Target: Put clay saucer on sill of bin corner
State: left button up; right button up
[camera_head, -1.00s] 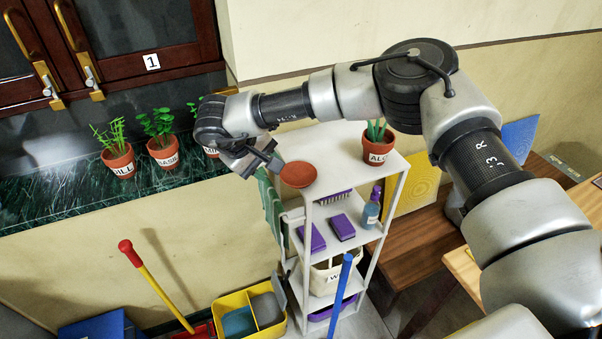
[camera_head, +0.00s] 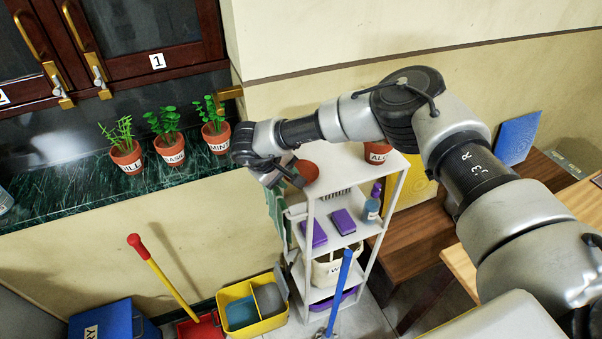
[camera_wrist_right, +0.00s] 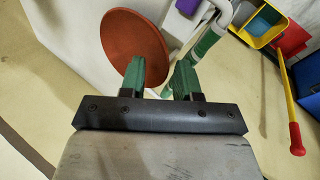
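The clay saucer (camera_head: 309,170) is a round terracotta dish on the front left corner of the white shelf's top (camera_head: 336,174). My right gripper (camera_head: 291,178) is beside its left edge and hides part of it. In the right wrist view the saucer (camera_wrist_right: 134,45) stands out against the white surface, and one finger of my right gripper (camera_wrist_right: 165,78) overlaps its rim. The dark green marble sill (camera_head: 60,190) runs along the wall at left under the cabinet. My left gripper is not in view.
Potted dill (camera_head: 126,158), basil (camera_head: 170,148) and mint (camera_head: 216,138) stand on the sill. An aloe pot (camera_head: 378,153) is on the shelf top. Below are a yellow bin (camera_head: 238,312), a blue bin (camera_head: 104,320) and a red-handled pole (camera_head: 165,280). The sill's left part looks mostly bare.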

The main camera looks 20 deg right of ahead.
grip_shut()
jog(key=s+d+r+b, duration=0.5)
jog(key=s+r, duration=0.5)
jog(key=r, duration=0.1)
jog(key=s+a+f+m+g, duration=0.2)
jog(key=s+f+m, duration=0.1)
jog(key=s+f, duration=0.8)
jog(key=shift+s+a+f+m, duration=0.15)
jog(key=shift+s+a+m, duration=0.2)
jog(key=shift+s, duration=0.3)
jog(key=shift+d, duration=0.1)
